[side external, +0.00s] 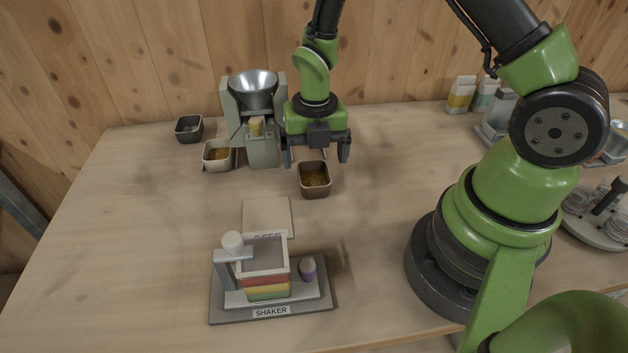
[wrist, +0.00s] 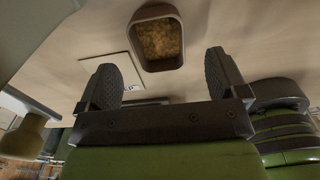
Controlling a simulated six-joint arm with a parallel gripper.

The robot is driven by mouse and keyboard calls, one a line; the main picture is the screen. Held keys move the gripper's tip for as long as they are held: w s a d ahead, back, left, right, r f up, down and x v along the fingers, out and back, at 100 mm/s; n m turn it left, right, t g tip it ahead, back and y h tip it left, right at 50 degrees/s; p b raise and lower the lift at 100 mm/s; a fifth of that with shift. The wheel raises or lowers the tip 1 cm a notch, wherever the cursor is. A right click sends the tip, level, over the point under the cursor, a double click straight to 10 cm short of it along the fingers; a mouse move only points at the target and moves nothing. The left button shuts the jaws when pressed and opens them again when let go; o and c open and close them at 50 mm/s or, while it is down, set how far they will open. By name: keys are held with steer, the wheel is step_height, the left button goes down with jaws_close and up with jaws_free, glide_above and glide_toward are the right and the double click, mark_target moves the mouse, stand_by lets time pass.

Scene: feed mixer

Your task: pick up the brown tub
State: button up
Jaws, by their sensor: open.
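The brown tub (side external: 314,190) stands upright on the table right of the feed mixer and holds a grainy brown feed. In the wrist view the brown tub (wrist: 153,64) shows at the top, just beyond the fingertips and between their lines. My gripper (side external: 317,152) is open and empty. It hangs above and slightly behind the tub, with a finger on each side. Both fingers also show in the wrist view (wrist: 166,78). I see no contact between the fingers and the tub.
A grey machine with a metal funnel (side external: 254,90) stands close left of my gripper. A beige tub (side external: 218,164) and a dark tub (side external: 189,135) stand further left. A flat pad (side external: 267,216) and the shaker (side external: 262,281) are in front. Table right of the tub is clear.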

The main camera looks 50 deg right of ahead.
mark_target(314, 185)
step_height(314, 185, down, 5)
steer(key=shift+a+f, duration=0.1)
steer(key=shift+c, duration=0.2)
steer(key=c, duration=1)
